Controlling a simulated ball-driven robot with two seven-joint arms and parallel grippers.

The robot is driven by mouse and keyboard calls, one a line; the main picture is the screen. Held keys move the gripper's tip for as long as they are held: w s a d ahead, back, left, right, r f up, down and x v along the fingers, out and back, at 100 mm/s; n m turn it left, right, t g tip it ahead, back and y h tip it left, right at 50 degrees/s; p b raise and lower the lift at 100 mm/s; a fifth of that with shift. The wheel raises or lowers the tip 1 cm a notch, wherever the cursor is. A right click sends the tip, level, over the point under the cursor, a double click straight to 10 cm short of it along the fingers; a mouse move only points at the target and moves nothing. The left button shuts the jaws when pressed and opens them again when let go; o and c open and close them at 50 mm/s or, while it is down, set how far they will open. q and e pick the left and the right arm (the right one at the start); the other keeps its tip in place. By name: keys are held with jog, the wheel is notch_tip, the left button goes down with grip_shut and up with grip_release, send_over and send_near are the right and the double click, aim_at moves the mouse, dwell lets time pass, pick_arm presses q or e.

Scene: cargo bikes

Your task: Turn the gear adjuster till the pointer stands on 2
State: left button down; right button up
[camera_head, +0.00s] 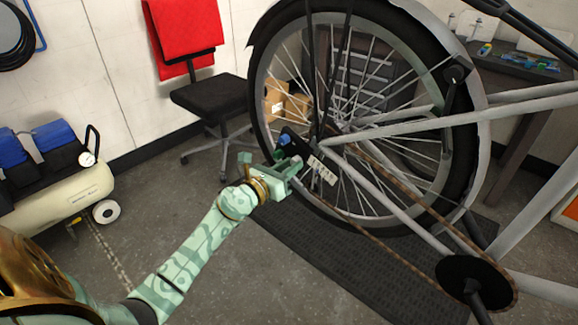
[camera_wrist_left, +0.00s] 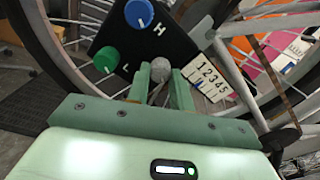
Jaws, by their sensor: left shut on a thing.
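My left gripper (camera_head: 285,166) is at the black plate by the rear wheel's hub. In the left wrist view my left gripper (camera_wrist_left: 160,80) is shut on a rounded grey knob (camera_wrist_left: 160,67), which I take for the gear adjuster. A white scale plate (camera_wrist_left: 211,76) with the numbers 1 to 5 is just right of the knob; it also shows in the head view (camera_head: 322,170). I cannot tell which number the pointer stands on. My right gripper is not in view.
The black plate (camera_wrist_left: 118,47) also bears a blue knob (camera_wrist_left: 139,13) by an H and a green knob (camera_wrist_left: 106,59) by an L. The bike's wheel (camera_head: 262,110), spokes and frame tubes are close by. A black chair (camera_head: 212,98) and a compressor (camera_head: 60,200) stand at the left.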

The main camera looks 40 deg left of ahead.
pick_arm(q)
jog(key=n+p, duration=0.1)
jog(key=n, duration=0.1)
jog(key=n+p, duration=0.1)
jog(key=shift+r+n, duration=0.2)
jog(key=shift+n, duration=0.2)
jog(key=n+p, duration=0.1)
jog(key=n, duration=0.3)
jog(key=shift+n+p, duration=0.3)
jog(key=shift+p, duration=0.1)
jog(key=n+p, duration=0.1)
jog(key=n, duration=0.3)
jog(key=shift+n+p, duration=0.3)
jog(key=shift+p, duration=0.1)
jog(key=shift+f+n+p, duration=0.1)
jog(key=shift+n+p, duration=0.7)
jog(key=shift+n, duration=1.3)
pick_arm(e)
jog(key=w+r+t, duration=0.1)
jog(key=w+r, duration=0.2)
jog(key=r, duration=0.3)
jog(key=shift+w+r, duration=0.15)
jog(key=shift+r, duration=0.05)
pick_arm(q)
jog(key=c, duration=1.2)
grip_release()
jog(key=shift+c, duration=0.2)
jog(key=shift+s, duration=0.1)
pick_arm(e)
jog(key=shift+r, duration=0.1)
